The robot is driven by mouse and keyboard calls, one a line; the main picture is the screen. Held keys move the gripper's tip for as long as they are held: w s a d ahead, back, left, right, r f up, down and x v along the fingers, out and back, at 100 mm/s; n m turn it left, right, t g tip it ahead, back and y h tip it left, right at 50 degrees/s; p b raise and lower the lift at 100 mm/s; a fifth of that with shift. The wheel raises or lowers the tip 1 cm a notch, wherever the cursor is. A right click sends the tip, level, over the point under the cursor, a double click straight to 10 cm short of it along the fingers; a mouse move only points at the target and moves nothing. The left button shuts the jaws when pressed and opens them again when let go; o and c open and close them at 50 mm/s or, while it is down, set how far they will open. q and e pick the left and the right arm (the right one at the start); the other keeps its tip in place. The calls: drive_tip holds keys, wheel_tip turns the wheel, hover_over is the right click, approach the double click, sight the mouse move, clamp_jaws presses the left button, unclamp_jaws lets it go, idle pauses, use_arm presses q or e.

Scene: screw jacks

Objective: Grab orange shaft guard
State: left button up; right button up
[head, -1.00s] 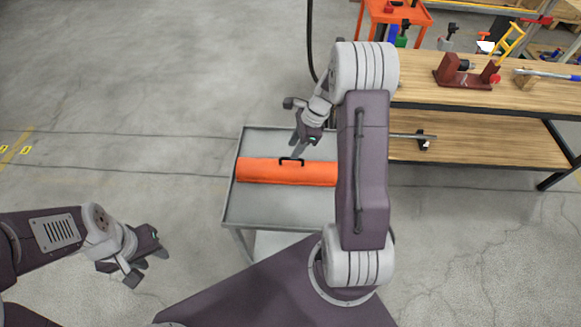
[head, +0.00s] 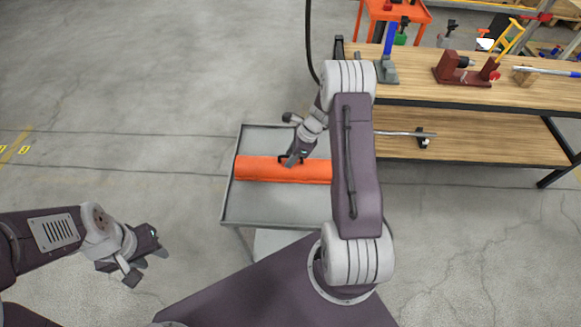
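The orange shaft guard (head: 262,170) is a long half-round cover lying on a grey metal cart (head: 255,212). A small black handle (head: 284,159) sits on its top. My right gripper (head: 291,162) is at the handle, with its fingers over it. The arm and hand partly hide the handle and the guard's right end, so I cannot tell whether the fingers are closed on it. My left gripper (head: 148,270) is open and empty, off to the left of the cart over the floor.
A wooden workbench (head: 480,92) stands to the right of the cart, with a dark red fixture (head: 452,72), a blue and grey jack (head: 387,60) and tools on it. A rod (head: 405,133) lies on its lower shelf. Floor to the left is clear.

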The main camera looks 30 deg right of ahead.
clamp_jaws()
idle(1.4)
